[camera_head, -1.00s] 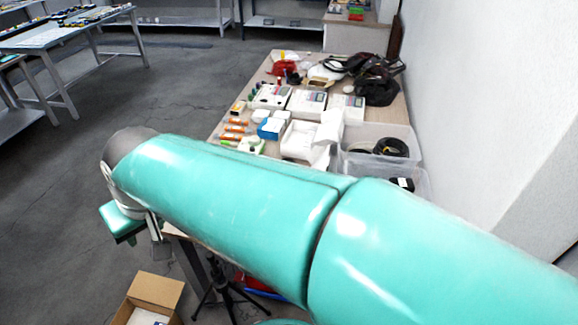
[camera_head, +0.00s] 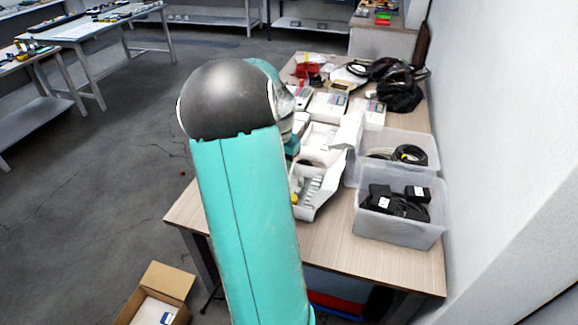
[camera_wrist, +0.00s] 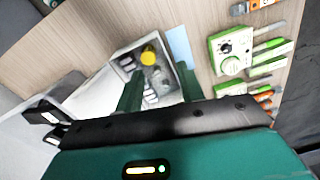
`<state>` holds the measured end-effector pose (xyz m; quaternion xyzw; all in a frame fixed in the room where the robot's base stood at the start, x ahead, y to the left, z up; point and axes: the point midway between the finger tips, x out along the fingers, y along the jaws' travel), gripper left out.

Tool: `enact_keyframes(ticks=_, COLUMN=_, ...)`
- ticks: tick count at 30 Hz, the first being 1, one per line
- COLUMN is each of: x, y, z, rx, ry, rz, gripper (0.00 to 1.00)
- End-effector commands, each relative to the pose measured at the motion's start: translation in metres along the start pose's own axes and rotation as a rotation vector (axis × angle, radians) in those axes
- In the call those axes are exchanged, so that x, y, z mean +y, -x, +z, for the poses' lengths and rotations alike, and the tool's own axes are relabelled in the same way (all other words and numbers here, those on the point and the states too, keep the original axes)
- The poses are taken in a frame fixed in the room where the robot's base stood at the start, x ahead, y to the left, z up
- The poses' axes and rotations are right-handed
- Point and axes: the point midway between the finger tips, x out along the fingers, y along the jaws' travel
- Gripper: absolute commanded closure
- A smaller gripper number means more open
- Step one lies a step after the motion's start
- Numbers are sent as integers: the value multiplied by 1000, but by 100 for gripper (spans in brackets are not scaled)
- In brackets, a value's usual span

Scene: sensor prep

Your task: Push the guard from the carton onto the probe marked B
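A white open carton (camera_head: 318,188) with small pale items and a yellow piece stands on the table in the head view, just right of my arm. In the wrist view, a pale box (camera_wrist: 118,56) with a round yellow piece (camera_wrist: 149,55) and small items lies beyond my fingers. My gripper (camera_wrist: 160,82) is open, its two dark green fingers apart with nothing visibly held between them. In the head view it is mostly hidden behind my arm. I cannot make out a guard or a letter B.
A green and white instrument with a dial (camera_wrist: 231,52) lies beside a blue sheet (camera_wrist: 178,46). Clear bins with black adapters (camera_head: 372,232) and cables (camera_head: 434,152) stand along the wall side. The table's front right (camera_head: 345,250) is bare. An open cardboard box (camera_head: 172,280) is on the floor.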

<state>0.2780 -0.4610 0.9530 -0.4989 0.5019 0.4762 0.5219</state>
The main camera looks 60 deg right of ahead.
Motion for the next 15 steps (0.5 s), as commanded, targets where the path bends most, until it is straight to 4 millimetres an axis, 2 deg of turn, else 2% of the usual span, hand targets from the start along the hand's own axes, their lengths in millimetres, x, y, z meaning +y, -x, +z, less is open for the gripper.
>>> enact_keyframes(ticks=1, x=11, y=-9, z=-13, rx=-1, ry=-41, rz=18, gripper=62)
enact_keyframes(ticks=3, x=21, y=-16, z=-25, rx=-1, ry=-79, rz=32, gripper=62)
enact_keyframes(ticks=6, x=29, y=-22, z=-34, rx=0, ry=-108, rz=42, gripper=62)
enact_keyframes(ticks=11, x=30, y=-33, z=-35, rx=-1, ry=-113, rz=44, gripper=62)
enact_keyframes(ticks=15, x=31, y=-54, z=-34, rx=-2, ry=-112, rz=46, gripper=62)
